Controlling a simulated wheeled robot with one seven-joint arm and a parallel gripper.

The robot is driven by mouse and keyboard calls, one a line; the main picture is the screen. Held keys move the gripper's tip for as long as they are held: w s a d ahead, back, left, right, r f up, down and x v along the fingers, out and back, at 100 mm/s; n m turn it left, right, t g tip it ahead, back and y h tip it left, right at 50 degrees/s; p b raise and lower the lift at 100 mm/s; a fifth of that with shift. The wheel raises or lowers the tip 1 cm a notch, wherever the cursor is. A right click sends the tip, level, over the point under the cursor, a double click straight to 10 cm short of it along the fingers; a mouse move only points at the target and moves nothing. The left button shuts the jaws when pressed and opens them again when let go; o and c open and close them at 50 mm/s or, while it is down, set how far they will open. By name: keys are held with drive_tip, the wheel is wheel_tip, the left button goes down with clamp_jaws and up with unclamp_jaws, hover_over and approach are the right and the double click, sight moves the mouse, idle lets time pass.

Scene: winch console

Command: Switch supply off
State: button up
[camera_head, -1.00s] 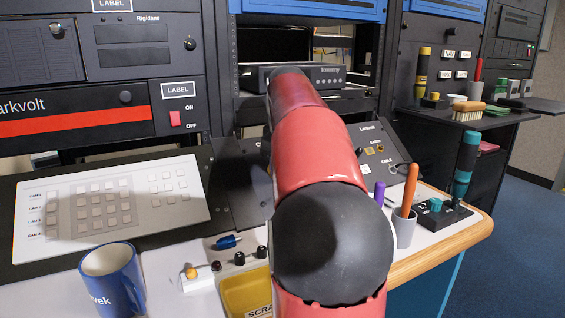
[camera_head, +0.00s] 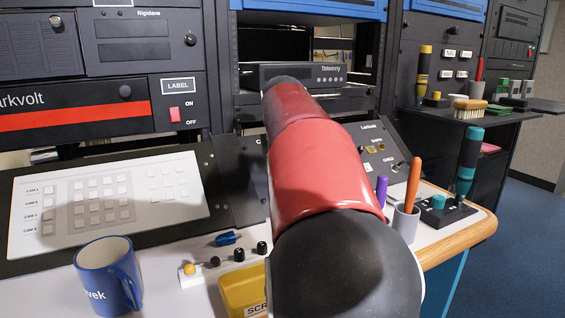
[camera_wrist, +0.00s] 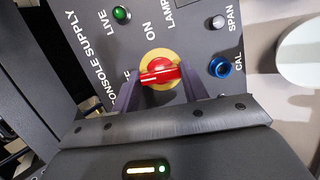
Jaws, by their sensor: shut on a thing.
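The supply switch is a red rotary knob (camera_wrist: 160,71) on a yellow disc, on a grey panel marked CONSOLE SUPPLY in the wrist view. My gripper (camera_wrist: 163,84) is shut on the red knob, one purple finger on each side. The knob's white line lies nearly level and points left, to a label mostly hidden by the left finger. The ON label (camera_wrist: 151,31) is above the knob in the picture. A green LIVE lamp (camera_wrist: 121,14) is at upper left; I cannot tell if it is lit. In the head view my arm hides the gripper and knob.
A blue CAL button (camera_wrist: 220,67) and a grey SPAN knob (camera_wrist: 217,22) are right of the switch. On the desk are a blue mug (camera_head: 105,277), a yellow tray (camera_head: 239,291) and a pen cup (camera_head: 405,224). Another red rocker switch (camera_head: 175,114) is on the left rack.

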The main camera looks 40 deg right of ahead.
drive_tip(key=shift+n, duration=0.6)
drive_tip(key=o, duration=1)
drive_tip(key=shift+v, duration=3.95)
drive_tip(key=shift+s+a+f, duration=0.1)
drive_tip(key=shift+f, duration=0.05)
